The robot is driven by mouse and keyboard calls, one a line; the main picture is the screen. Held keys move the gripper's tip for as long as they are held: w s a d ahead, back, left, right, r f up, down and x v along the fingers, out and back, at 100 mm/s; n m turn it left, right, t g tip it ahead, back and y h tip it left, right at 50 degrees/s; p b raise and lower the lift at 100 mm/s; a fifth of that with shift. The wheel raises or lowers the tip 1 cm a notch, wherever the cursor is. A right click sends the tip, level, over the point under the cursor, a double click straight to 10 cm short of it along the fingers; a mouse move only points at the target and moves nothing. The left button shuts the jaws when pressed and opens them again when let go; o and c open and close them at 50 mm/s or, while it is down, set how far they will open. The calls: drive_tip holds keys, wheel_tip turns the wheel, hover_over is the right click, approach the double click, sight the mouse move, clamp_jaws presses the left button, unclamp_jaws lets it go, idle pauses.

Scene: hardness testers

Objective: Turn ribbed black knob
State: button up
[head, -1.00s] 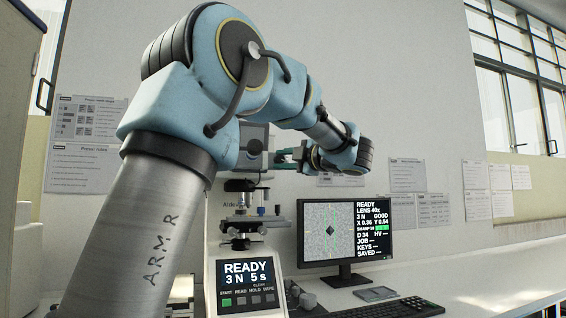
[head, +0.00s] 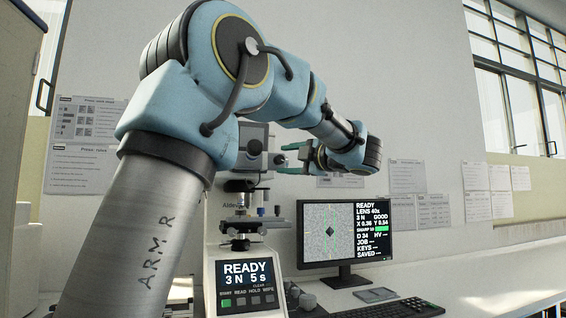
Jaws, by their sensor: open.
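The hardness tester (head: 215,270) stands left of the monitor, partly hidden behind my arm. Small dark knobs (head: 291,290) show at its right side, low down, next to grey cylinders. A dark round part (head: 240,243) sits under its stage. I cannot make out ribs at this size, so I cannot tell which is the ribbed black knob. My gripper (head: 281,158), with teal fingers, is open and points left, beside the tester's upper head and well above the low knobs. Nothing shows between its fingers.
A monitor (head: 345,232) stands to the right, with a keyboard (head: 395,309) and a small flat pad (head: 376,295) in front. The tester's screen (head: 247,272) reads READY, 3 N, 5 s. The white bench (head: 480,285) is clear at the right.

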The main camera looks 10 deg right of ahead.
drive_tip(key=b+v, duration=0.1)
drive_tip(key=v, duration=0.8)
drive_tip(key=shift+w, duration=0.1)
drive_tip(key=w+a+f+m+t+h+p, duration=0.15)
drive_tip(key=w+m+t+h+p, duration=0.25)
drive_tip(key=w+m+h, duration=0.55)
drive_tip(key=w+a+f+m+g+h+p, duration=0.1)
drive_tip(key=a+f+m+g+h, duration=0.15)
drive_tip(key=f+m, duration=0.35)
drive_tip(key=w+a+f+m+g+h+p, duration=0.1)
drive_tip(key=a+f+m+g+p, duration=0.2)
drive_tip(key=f, duration=0.6)
drive_tip(key=s+a+f+m+g+y+p, duration=0.1)
drive_tip(key=s+a+f+m+g, duration=0.1)
drive_tip(key=s+a+f+g, duration=0.25)
drive_tip(key=s+a+f+m+g, duration=0.1)
drive_tip(key=s+a+f+g, duration=0.1)
drive_tip(key=s+a+f, duration=0.45)
drive_tip(key=s+a+f+m+g+y+p, duration=0.1)
drive_tip(key=s+a+f+g, duration=0.5)
drive_tip(key=s, duration=0.7)
wheel_tip(320, 180, down, 3)
drive_tip(key=a+y+p, duration=0.1)
drive_tip(key=a, duration=0.1)
drive_tip(key=shift+a+m+g, duration=0.3)
drive_tip(key=shift+a+m, duration=0.05)
drive_tip(key=shift+a, duration=0.05)
